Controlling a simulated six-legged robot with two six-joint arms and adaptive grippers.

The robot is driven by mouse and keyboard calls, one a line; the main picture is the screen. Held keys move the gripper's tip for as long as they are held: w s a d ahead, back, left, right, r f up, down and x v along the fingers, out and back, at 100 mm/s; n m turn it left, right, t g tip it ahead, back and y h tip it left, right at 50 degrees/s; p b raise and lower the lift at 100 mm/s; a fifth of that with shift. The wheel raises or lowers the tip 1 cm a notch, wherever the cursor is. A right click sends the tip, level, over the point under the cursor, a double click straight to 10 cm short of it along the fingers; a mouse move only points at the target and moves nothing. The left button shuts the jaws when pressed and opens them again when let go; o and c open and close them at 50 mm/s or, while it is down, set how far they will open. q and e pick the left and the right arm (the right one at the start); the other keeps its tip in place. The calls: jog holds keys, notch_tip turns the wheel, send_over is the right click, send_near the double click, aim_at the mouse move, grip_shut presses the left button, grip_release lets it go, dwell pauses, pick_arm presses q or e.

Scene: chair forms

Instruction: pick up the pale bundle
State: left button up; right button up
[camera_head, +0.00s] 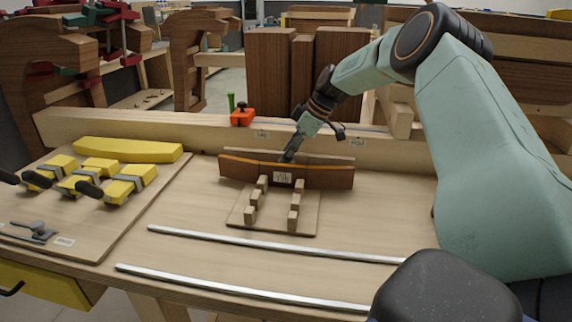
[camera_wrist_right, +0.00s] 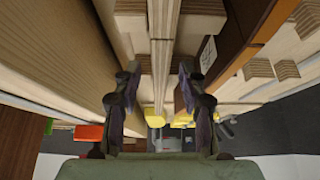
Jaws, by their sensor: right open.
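The pale bundle (camera_head: 328,159) is a long, thin, slightly curved pale wood piece standing just behind a brown curved bundle (camera_head: 245,167) on the bench. The brown one hides most of its front. I cannot tell how deep the fingers reach. My left gripper is not in view.
A pegged wooden form (camera_head: 268,221) stands in front of the brown bundle. Two metal bars (camera_head: 270,244) lie nearer. Yellow clamps (camera_head: 98,170) and a yellow curved piece (camera_head: 127,150) are at left. A raised beam (camera_head: 180,131) runs along the back, with an orange block (camera_head: 243,117).

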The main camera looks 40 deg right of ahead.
jog(key=shift+s, duration=0.25)
jog(key=shift+d+f, duration=0.2)
jog(key=shift+w, duration=0.1)
jog(key=shift+w+a, duration=0.1)
jog(key=shift+a, duration=0.05)
jog(key=shift+c, duration=0.7)
jog(key=shift+s+r, duration=0.1)
jog(key=shift+s, duration=0.1)
jog(key=c, duration=0.4)
jog(key=shift+w, duration=0.1)
grip_shut()
